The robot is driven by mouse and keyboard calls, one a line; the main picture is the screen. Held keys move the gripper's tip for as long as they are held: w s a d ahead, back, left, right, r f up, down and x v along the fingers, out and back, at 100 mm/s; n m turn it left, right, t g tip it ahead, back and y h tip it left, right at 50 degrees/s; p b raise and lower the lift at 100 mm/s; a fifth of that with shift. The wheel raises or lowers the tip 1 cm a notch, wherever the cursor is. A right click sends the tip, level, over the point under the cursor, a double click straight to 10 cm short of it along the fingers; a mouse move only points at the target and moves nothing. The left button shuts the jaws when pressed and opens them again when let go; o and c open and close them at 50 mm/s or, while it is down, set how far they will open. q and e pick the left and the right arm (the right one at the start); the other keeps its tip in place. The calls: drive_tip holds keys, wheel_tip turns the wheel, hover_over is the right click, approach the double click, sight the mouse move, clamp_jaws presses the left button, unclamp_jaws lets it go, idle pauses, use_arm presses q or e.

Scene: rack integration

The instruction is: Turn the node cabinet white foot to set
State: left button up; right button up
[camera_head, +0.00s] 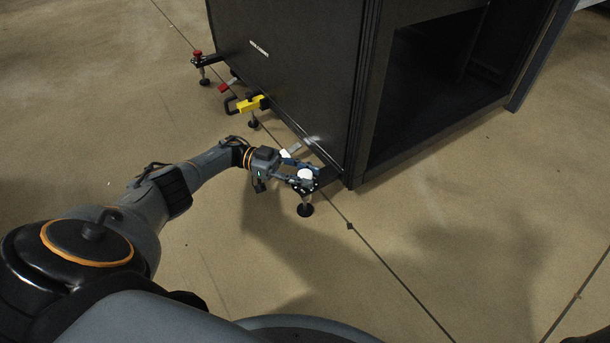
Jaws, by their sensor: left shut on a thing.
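The node cabinet (290,60) is a tall dark cabinet standing on the floor, with an open front at its right. The white foot (305,174) is at its near lower corner, a white round top over a metal stem and a dark round pad on the floor. My left gripper (301,177) reaches in from the left and is shut on the white foot's top, its fingers on either side of it. The fingers hide part of the foot and its bracket. My right gripper is not in view.
A red-topped foot (198,54) stands at the cabinet's far corner. A yellow part with a black handle (250,104) and a red part (227,85) stick out along the cabinet's lower side. The floor (400,240) in front is clear.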

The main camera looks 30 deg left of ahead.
sight(305, 174)
use_arm(q)
drive_tip(key=shift+d, duration=0.1)
drive_tip(key=o, duration=1.2)
drive_tip(key=shift+r, duration=0.15)
wheel_tip(305, 174, up, 10)
drive_tip(key=shift+f, duration=0.15)
